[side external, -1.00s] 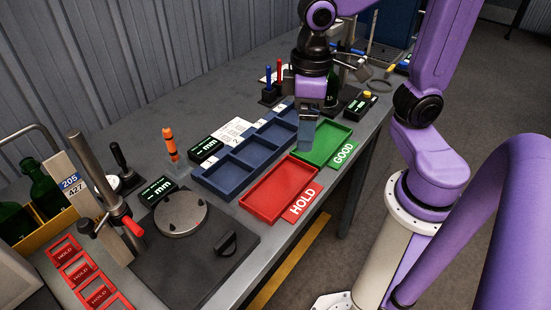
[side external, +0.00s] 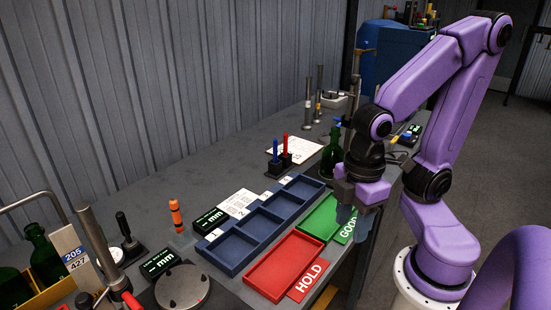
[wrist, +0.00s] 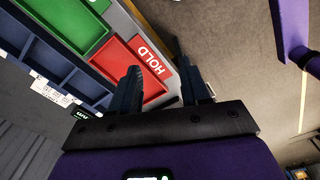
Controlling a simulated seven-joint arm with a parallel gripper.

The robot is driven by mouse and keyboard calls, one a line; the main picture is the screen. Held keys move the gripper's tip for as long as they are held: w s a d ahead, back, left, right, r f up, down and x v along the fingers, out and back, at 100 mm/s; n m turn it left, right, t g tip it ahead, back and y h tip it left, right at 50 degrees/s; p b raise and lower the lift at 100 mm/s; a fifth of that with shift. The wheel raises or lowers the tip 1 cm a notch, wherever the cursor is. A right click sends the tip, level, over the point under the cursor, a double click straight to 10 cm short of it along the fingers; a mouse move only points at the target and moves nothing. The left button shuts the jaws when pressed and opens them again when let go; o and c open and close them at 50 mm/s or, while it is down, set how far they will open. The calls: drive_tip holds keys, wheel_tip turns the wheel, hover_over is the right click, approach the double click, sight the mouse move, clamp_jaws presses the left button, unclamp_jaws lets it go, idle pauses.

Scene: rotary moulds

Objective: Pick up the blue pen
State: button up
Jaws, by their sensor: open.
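The blue pen (side external: 275,152) stands upright in a small dark holder (side external: 276,167) at the back of the bench in the side external view. A red pen (side external: 285,143) stands upright just right of it. My gripper (side external: 345,215) is open and empty, above the bench's front edge by the green GOOD tray, to the right of and apart from the pens. In the wrist view my gripper (wrist: 165,80) shows two separated dark fingers with nothing between them. The pens do not show in the wrist view.
A green bottle (side external: 331,155) stands right of the pens, near my wrist. The blue compartment tray (side external: 262,228), red HOLD tray (side external: 284,266) and green GOOD tray (side external: 319,219) lie in front. A white sheet (side external: 296,150) lies behind the pens.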

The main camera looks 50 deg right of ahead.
drive_tip(key=w+a+r+n, duration=0.15)
drive_tip(key=w+r, duration=0.25)
drive_tip(key=w, duration=0.7)
drive_tip(key=w+d+r+n, duration=0.1)
drive_tip(key=w+d, duration=0.1)
drive_tip(key=w, duration=0.5)
drive_tip(key=w+d+r, duration=0.1)
drive_tip(key=w+r, duration=0.1)
drive_tip(key=w, duration=0.4)
drive_tip(key=n, duration=0.3)
hover_over(275, 153)
drive_tip(key=f, duration=0.7)
drive_tip(key=w+f, duration=0.1)
drive_tip(key=f, duration=0.3)
drive_tip(key=shift+d, duration=0.35)
drive_tip(key=shift+s+f, duration=0.15)
drive_tip(key=shift+f, duration=1.2)
drive_tip(key=shift+s+f, duration=0.15)
drive_tip(key=shift+f, duration=1.15)
clamp_jaws()
